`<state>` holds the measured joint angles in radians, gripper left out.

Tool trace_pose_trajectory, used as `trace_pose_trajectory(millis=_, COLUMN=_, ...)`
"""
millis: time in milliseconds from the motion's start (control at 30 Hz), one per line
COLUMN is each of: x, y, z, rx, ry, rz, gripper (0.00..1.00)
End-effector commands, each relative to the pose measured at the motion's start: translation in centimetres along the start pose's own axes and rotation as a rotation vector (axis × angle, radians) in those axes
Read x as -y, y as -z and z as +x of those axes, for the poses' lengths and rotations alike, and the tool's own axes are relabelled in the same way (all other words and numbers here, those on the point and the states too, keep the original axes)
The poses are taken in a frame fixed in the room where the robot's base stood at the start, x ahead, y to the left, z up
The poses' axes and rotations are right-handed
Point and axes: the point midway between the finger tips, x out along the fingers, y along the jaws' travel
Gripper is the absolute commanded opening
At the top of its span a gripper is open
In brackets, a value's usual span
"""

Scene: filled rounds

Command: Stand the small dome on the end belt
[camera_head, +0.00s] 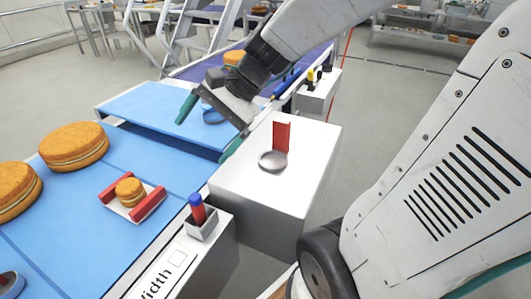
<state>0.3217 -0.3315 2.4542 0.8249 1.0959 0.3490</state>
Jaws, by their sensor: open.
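My gripper (208,132) is open, with its two teal fingers spread over the far blue belt section (145,103). Nothing shows held between them. A low grey metallic round piece (272,161), perhaps the small dome, sits on the white box (300,190) to the right of my gripper, in front of an upright red block (281,136). A blue round piece (212,116) lies beyond the fingers, partly hidden by my gripper. A darker blue belt (200,70) runs behind. I cannot tell for sure which belt is the end belt.
Large filled rounds (74,146) lie on the near blue belt (75,210). A small round (130,189) sits between red bars on a white tray (118,208). A red and blue peg (198,208) stands in a holder. Another round (233,57) shows behind my gripper.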

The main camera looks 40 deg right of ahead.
Motion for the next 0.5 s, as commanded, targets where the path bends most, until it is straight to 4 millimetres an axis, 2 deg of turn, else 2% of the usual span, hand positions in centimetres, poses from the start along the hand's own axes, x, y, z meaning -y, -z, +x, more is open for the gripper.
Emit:
trace_pose_trajectory(millis=33, x=-1.7, y=-2.3, z=-0.3, rx=-0.019, ry=-0.090, rz=-0.170, gripper=0.96)
trace_pose_trajectory(millis=100, x=-4.4, y=-4.1, z=-1.0, rx=-0.049, ry=-0.220, rz=-0.392, gripper=0.96)
trace_pose_trajectory(millis=200, x=-7.8, y=-5.5, z=-2.4, rx=-0.092, ry=-0.392, rz=-0.669, gripper=0.96)
trace_pose_trajectory(millis=333, x=-10.7, y=-5.7, z=-4.4, rx=-0.144, ry=-0.563, rz=-0.924, gripper=0.96)
trace_pose_trajectory(millis=500, x=-12.2, y=-5.3, z=-6.0, rx=-0.182, ry=-0.677, rz=-1.073, gripper=0.96)
